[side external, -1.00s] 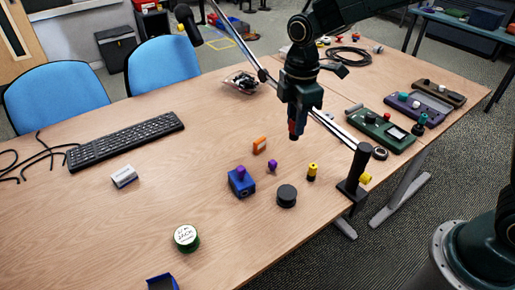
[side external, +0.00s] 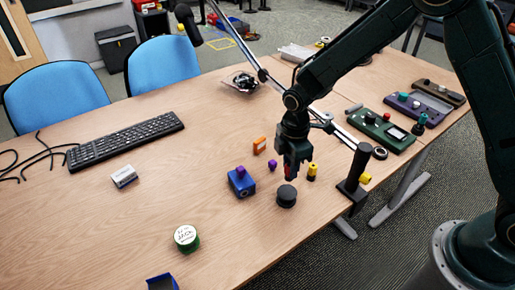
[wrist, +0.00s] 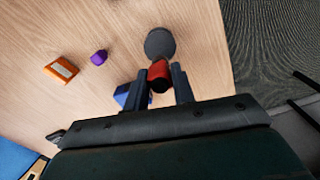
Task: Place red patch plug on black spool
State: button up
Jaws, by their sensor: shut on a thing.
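The black spool (side external: 286,198) stands on the wooden table near its front edge. It also shows in the wrist view (wrist: 160,42), just beyond my fingertips. My gripper (side external: 290,174) points down, its tips close above the spool in the side view. It is shut on the red patch plug (wrist: 159,72), which sits between the two fingers. In the side view only a bit of the plug's red shows between the dark fingers. I cannot tell whether the plug touches the spool.
Close by are a blue box (side external: 242,185) with a purple plug in its top, a loose purple plug (side external: 272,164), an orange piece (side external: 260,145) and a yellow-and-black plug (side external: 312,172). A black post (side external: 355,170) stands at right.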

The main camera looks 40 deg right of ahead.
aim_at(289, 179)
jog(key=shift+f, duration=0.65)
jog(key=shift+f, duration=0.1)
jog(key=shift+f, duration=2.05)
jog(key=shift+f, duration=0.15)
jog(key=o, duration=1)
notch_tip(289, 179, up, 12)
jog(key=shift+r, duration=0.2)
